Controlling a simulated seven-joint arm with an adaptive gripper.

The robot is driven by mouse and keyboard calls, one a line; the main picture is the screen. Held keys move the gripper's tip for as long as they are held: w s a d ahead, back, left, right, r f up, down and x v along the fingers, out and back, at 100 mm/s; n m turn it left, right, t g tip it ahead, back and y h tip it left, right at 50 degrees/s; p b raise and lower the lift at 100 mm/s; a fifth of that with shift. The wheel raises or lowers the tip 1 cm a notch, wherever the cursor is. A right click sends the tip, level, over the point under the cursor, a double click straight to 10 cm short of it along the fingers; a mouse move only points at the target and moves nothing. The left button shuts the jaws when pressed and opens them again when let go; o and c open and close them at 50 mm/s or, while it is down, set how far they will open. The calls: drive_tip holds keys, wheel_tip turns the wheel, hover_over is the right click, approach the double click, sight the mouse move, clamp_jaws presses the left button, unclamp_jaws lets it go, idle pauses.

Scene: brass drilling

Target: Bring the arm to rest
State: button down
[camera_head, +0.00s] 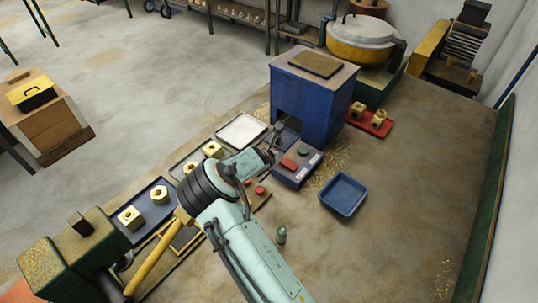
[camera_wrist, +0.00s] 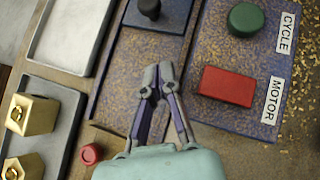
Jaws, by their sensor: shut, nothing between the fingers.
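My gripper (camera_wrist: 158,76) is shut and empty in the wrist view, its closed fingertips over the lower part of the blue machine's base. In the head view my arm reaches up from the bottom, and the gripper (camera_head: 272,150) is just left of the control panel. The panel carries a red MOTOR button (camera_wrist: 227,86) and a round green CYCLE button (camera_wrist: 246,19), both right of the fingers. The fingers appear apart from both buttons. The blue drilling machine (camera_head: 310,100) stands behind the panel.
An empty grey tray (camera_head: 242,131) lies left of the machine. Trays with brass parts (camera_head: 160,195) lie along the bench's left side. A red tray (camera_head: 371,121) with brass parts is right of the machine. An empty blue tray (camera_head: 343,194) sits on the open bench at right.

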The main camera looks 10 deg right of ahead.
drive_tip(key=s+d+r+m+t, duration=0.1)
drive_tip(key=s+d+r+m, duration=0.15)
drive_tip(key=r, duration=0.65)
drive_tip(key=s+d+r+m+t, duration=0.1)
drive_tip(key=d+r+m, duration=0.25)
drive_tip(key=r, duration=0.55)
drive_tip(key=s+r+m+g+y, duration=0.1)
drive_tip(key=s+r+m+y, duration=0.3)
drive_tip(key=s+r, duration=0.55)
drive_tip(key=s+a+f+m+g, duration=0.1)
drive_tip(key=s+f+m+g, duration=0.1)
drive_tip(key=s+m, duration=0.5)
drive_tip(key=s+a+f+m+g, duration=0.2)
drive_tip(key=s+m, duration=0.5)
drive_tip(key=s, duration=0.6)
drive_tip(key=s+a+f+m+g, duration=0.2)
drive_tip(key=s+m+g, duration=0.4)
drive_tip(key=s, duration=0.4)
drive_tip(key=shift+s+a+f+m, duration=0.15)
drive_tip(key=shift+f+m, duration=0.45)
drive_tip(key=shift+f, duration=0.05)
